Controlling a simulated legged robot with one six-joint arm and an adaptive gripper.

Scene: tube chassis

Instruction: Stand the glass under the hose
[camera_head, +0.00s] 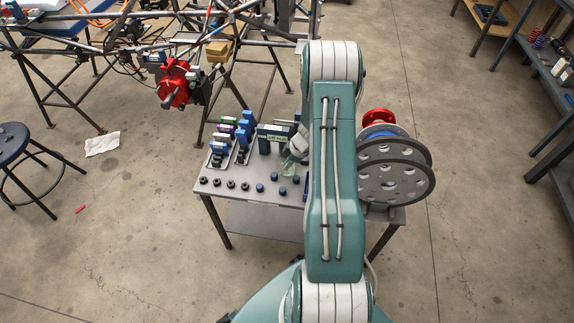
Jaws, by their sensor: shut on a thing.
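My gripper (293,158) is over the grey table, just left of my teal arm, partly hidden by it. It appears shut on a small pale, translucent greenish thing (288,170), which looks like the glass. The glass is very small here, and I cannot tell whether it touches the tabletop. I cannot clearly pick out the hose; thin dark lines (126,60) hang around the tube chassis (235,58) at the upper left.
The grey table (237,200) holds blue, green and purple clamp-like tools (226,133), several dark round pieces (231,184) and large grey discs (395,175). A red machined part (174,84) is on the chassis. A stool (14,145) stands left. Floor between is mostly clear.

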